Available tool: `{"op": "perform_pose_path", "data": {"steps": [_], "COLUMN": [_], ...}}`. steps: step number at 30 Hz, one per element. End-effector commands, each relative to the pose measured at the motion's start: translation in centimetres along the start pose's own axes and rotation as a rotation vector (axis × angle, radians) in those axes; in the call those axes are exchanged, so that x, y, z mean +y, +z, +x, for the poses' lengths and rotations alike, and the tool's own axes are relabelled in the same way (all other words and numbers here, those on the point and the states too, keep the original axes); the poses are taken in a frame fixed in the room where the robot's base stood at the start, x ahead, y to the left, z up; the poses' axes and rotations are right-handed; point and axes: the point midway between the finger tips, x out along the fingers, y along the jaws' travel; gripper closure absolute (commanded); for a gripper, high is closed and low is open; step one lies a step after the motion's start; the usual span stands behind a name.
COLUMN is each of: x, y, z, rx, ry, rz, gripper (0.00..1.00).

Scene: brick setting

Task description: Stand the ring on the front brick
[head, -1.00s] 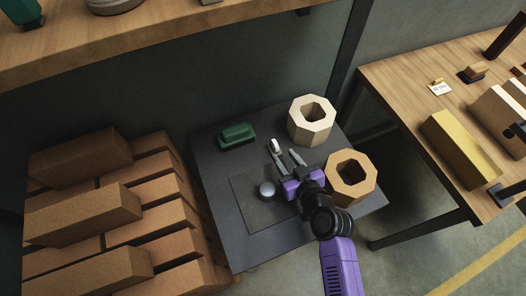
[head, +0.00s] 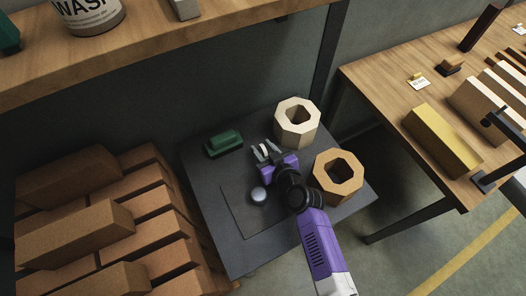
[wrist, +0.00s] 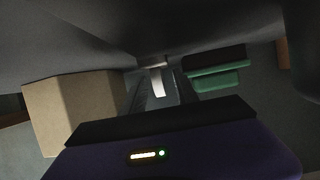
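A small pale ring (head: 265,150), seen nearly edge-on, stands on the dark low table (head: 240,245). My gripper (head: 266,150) is low over the table with one finger on each side of the ring. The fingers look apart, and I cannot tell whether either touches the ring. In the wrist view the ring (wrist: 157,82) shows as a narrow pale upright strip between the dark fingers, its lower part hidden. The front brick (head: 116,281) lies on the brick stack at the lower left, cut by the picture's bottom edge.
A green block-like object (head: 224,144) lies left of my gripper. A cream octagonal block (head: 283,127) and a tan one (head: 323,180) stand on the right. A grey knob (head: 258,196) is nearer. More bricks (head: 75,236) lie left. A wooden shelf (head: 150,47) overhangs the back.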

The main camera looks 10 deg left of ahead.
Motion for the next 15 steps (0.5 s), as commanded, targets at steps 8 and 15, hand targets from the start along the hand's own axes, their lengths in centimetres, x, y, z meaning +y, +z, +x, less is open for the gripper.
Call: {"op": "perform_pose_path", "data": {"steps": [8,15], "x": [0.01,0.02], "y": [0.01,-0.03], "z": [-0.02,-0.03], "rx": [0.000,0.000], "ry": [0.000,0.000], "rz": [0.000,0.000], "gripper": [1.00,1.00]}}
